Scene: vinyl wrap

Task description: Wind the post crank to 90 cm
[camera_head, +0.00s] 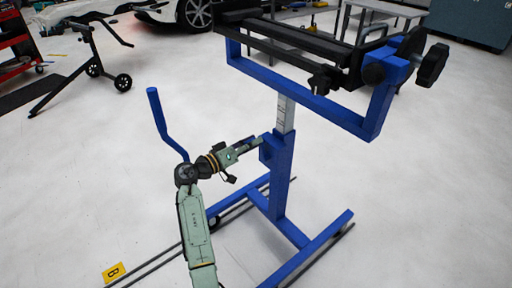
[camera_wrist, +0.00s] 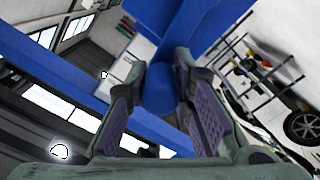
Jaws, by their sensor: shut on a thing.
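A blue stand has an upright post (camera_head: 279,170) with a pale scaled inner column (camera_head: 285,113) rising from it. The scale marks are too small to read. My gripper (camera_head: 256,141) is at the left side of the post, near its top. In the wrist view my gripper (camera_wrist: 159,62) has its two fingers on either side of a rounded blue crank grip (camera_wrist: 159,90), shut on it. The crank is mostly hidden by my gripper in the head view.
The stand's wide blue frame (camera_head: 300,85) carries black rails and a black knob (camera_head: 432,65) overhead. A bent blue bar (camera_head: 165,125) rises left of my arm. Blue base legs (camera_head: 315,250) spread on the floor. A yellow "B" marker (camera_head: 114,272) lies at lower left.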

